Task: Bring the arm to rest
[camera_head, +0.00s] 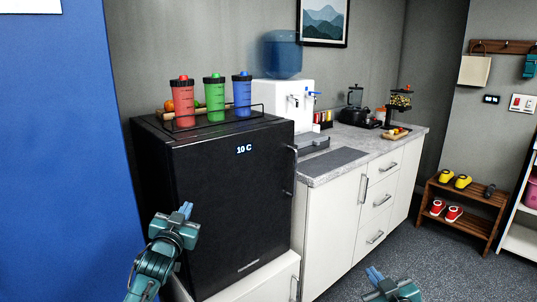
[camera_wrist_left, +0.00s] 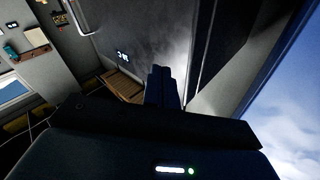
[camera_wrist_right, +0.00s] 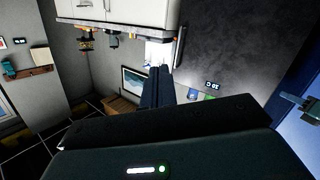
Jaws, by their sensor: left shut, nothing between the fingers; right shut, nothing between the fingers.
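My left gripper (camera_head: 184,210) is shut and empty in front of the black fridge (camera_head: 232,200), at the lower left of the head view. Its closed fingers also show in the left wrist view (camera_wrist_left: 162,88). My right gripper (camera_head: 376,275) is shut and empty, low at the bottom right of the head view, in front of the white cabinet. Its closed fingers show in the right wrist view (camera_wrist_right: 157,88). Neither gripper touches anything that I can see.
A red (camera_head: 182,102), a green (camera_head: 214,98) and a blue shaker (camera_head: 242,94) stand on the fridge. The counter (camera_head: 385,147) holds a water dispenser (camera_head: 290,98). A wooden shoe rack (camera_head: 462,205) stands at right. A blue wall (camera_head: 60,150) fills the left. The carpet between is clear.

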